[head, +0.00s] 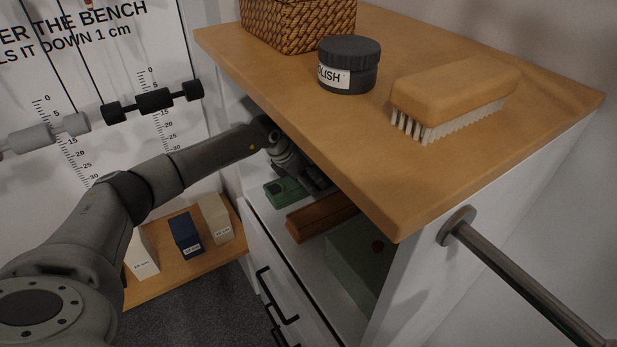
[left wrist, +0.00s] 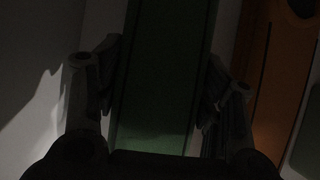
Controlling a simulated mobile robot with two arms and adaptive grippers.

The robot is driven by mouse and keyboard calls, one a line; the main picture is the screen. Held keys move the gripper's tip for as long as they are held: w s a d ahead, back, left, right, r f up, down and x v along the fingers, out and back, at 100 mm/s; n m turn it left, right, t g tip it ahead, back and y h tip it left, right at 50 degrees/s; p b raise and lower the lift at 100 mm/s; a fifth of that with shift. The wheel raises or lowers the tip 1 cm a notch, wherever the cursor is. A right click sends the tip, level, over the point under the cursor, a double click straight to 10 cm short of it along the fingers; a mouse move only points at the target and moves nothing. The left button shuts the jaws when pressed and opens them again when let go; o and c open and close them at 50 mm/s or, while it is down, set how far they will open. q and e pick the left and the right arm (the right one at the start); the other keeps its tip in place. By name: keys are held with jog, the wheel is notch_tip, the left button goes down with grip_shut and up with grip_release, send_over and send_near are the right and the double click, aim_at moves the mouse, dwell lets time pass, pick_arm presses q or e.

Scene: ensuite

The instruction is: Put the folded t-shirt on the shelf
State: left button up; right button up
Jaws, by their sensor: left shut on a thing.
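My left arm reaches under the wooden top into the open shelf space of the white cabinet. The left gripper (head: 312,183) is partly hidden by the top's edge. In the dark left wrist view, the left gripper (left wrist: 160,95) has its fingers on both sides of a long green thing (left wrist: 160,70) and is shut on it. A green piece (head: 287,192) shows on the white shelf board (head: 300,245) beside the gripper in the head view. I cannot tell whether it is the folded t-shirt; no other t-shirt is recognisable. My right gripper is not in view.
A brown wooden object (head: 320,213) and a larger green box (head: 358,255) stand on the shelf close by. A basket (head: 298,22), a polish tin (head: 349,65) and a brush (head: 455,90) are on top. A metal bar (head: 525,295) juts from the cabinet side.

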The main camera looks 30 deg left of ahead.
pick_arm(q)
jog(key=shift+f, duration=0.3)
jog(key=o, duration=1.2)
jog(key=v, duration=1.2)
